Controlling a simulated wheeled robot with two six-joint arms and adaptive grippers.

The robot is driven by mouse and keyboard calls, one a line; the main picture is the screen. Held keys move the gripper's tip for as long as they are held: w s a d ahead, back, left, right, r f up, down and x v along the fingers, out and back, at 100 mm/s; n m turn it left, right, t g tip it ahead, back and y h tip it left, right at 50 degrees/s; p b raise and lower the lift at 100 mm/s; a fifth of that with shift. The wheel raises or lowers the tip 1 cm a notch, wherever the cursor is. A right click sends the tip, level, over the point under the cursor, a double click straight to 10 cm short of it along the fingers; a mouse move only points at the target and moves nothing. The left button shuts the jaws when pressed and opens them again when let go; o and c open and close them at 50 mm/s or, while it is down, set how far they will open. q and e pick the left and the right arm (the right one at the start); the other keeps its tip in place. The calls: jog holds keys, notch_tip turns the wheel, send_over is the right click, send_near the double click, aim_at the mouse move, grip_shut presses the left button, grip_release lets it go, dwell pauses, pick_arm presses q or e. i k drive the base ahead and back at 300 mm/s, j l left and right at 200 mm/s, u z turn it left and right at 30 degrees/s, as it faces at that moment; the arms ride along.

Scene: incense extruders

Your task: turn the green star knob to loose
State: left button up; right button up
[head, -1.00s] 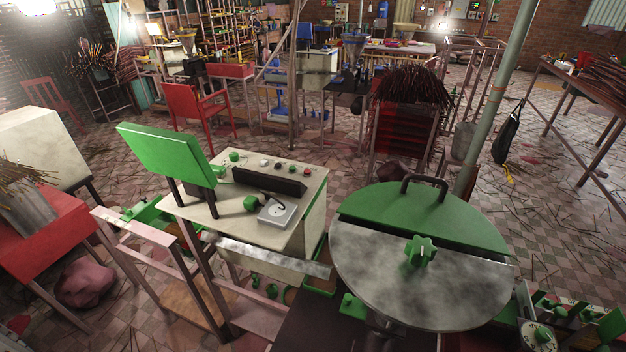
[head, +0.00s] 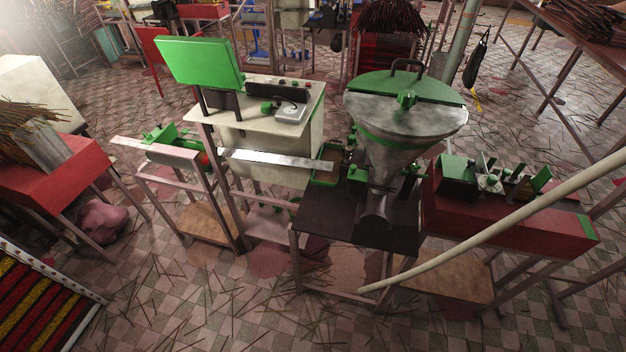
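The green star knob (head: 406,99) sits on the front of the hopper lid in the head view, right of centre. It is small here, and I cannot tell its exact turn position. The round metal hopper (head: 398,145) tapers down below it, with a half-green lid (head: 436,88) carrying a dark handle (head: 408,66). The hopper stands on a dark table (head: 330,238). Neither of my grippers is in view, and nothing touches the knob.
A pale pole (head: 500,227) slants across the right foreground. A cream control box (head: 275,145) with a green panel (head: 200,63) stands left of the hopper. A red bench (head: 520,225) stands right. Tiled floor (head: 240,300) with scattered sticks is open in front.

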aim_at(351, 138)
jog(key=z, duration=0.35)
jog(key=i+j+z, duration=0.15)
jog(key=j, duration=0.3)
jog(key=i+j+z, duration=0.2)
jog(key=j, duration=0.3)
jog(key=i+j+z, duration=0.15)
jog(key=j, duration=0.35)
jog(key=i+j+z, duration=0.15)
jog(key=j, duration=0.4)
jog(key=j+z, duration=0.15)
jog(key=j, duration=0.35)
